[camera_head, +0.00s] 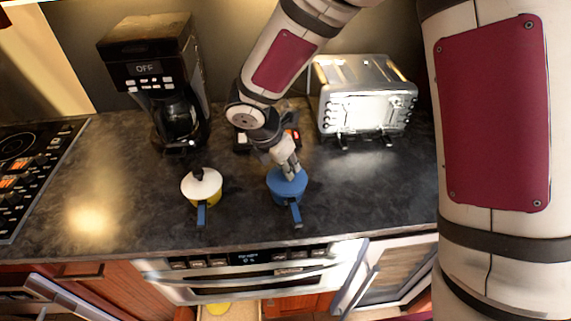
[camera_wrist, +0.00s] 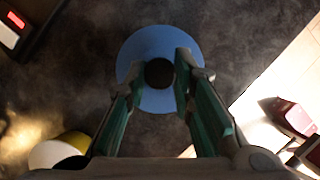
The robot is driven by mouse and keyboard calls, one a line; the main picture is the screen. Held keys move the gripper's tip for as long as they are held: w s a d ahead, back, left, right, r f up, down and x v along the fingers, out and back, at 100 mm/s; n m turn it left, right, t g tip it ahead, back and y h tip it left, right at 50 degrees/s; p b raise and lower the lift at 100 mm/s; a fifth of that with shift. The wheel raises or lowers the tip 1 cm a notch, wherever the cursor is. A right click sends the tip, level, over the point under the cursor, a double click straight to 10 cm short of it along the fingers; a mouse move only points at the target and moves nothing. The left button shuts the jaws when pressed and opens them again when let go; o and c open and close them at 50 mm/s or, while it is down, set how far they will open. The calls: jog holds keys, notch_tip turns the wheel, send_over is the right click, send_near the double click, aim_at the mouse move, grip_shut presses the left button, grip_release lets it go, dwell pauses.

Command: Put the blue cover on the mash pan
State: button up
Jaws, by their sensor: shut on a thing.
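The blue cover (camera_head: 289,187) is a round disc under my gripper (camera_head: 289,174). In the wrist view the blue cover (camera_wrist: 144,48) has a dark round knob (camera_wrist: 159,72), and my gripper (camera_wrist: 161,75) is shut on it, one finger on each side. A blue pan (camera_head: 285,202) shows just beneath the cover, its handle pointing toward the counter's front. I cannot tell whether the cover rests on it or is slightly above. A yellow pan (camera_head: 208,202) with a white lid (camera_head: 199,184) and blue handle stands to the left. The pans' contents are hidden.
A coffee maker (camera_head: 148,60) stands at the back left and a silver toaster (camera_head: 366,98) at the back right. A stove top (camera_head: 30,165) is at the far left. The dark counter (camera_head: 370,205) is clear to the right of the blue pan.

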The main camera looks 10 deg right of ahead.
jog(key=shift+f, duration=0.35)
dwell(0.9)
jog(key=o, duration=1.5)
jog(key=shift+r, duration=0.1)
jog(key=shift+r+p, duration=1.6)
jog(key=shift+r, duration=1.85)
jog(key=shift+d, duration=0.1)
